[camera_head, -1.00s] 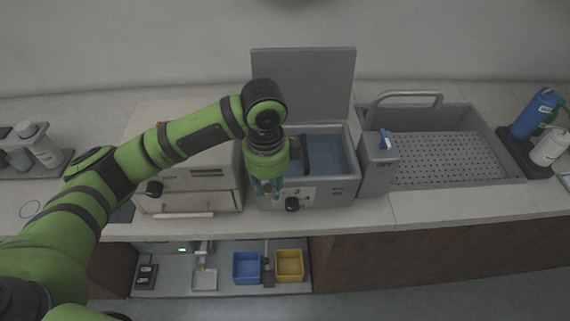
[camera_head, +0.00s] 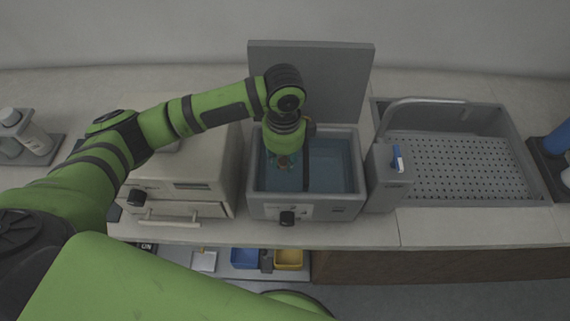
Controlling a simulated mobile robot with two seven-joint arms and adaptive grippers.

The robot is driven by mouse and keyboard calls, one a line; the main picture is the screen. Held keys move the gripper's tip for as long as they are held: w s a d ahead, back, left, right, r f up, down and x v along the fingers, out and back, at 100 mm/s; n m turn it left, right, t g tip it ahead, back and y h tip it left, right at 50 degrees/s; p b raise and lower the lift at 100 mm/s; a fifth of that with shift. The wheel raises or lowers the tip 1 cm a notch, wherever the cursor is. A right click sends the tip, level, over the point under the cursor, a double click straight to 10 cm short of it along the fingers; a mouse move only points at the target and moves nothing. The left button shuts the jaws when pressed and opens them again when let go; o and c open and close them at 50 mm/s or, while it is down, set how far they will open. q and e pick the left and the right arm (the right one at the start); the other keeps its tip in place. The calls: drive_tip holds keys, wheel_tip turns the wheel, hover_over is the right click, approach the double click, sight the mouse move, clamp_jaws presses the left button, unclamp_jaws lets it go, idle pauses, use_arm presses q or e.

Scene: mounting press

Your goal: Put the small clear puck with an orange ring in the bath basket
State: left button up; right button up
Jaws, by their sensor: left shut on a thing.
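The open bath (camera_head: 333,207) is a grey box of blue water with its lid raised behind it. A dark upright bar (camera_head: 306,172) crosses the water and looks like the basket's handle; the basket itself cannot be made out. My left gripper (camera_head: 283,166) points down over the left part of the bath, left of the bar. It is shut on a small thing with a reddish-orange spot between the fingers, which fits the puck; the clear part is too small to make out. Whether it touches the water cannot be told. My right gripper is not in view.
The raised lid (camera_head: 345,85) stands behind the bath. A grey unit with a blue-and-white switch (camera_head: 398,160) and a perforated sink tray (camera_head: 460,168) lie to the right. A beige drawer unit (camera_head: 185,190) is at left. Blue (camera_head: 245,258) and yellow (camera_head: 289,259) bins sit below.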

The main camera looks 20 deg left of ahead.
sight(284, 177)
use_arm(q)
drive_tip(key=shift+s+f, duration=0.15)
drive_tip(key=shift+f, duration=0.65)
drive_tip(key=f, duration=0.2)
drive_tip(key=f+p, duration=0.1)
drive_tip(key=shift+w+f, duration=0.25)
drive_tip(key=shift+f, duration=0.05)
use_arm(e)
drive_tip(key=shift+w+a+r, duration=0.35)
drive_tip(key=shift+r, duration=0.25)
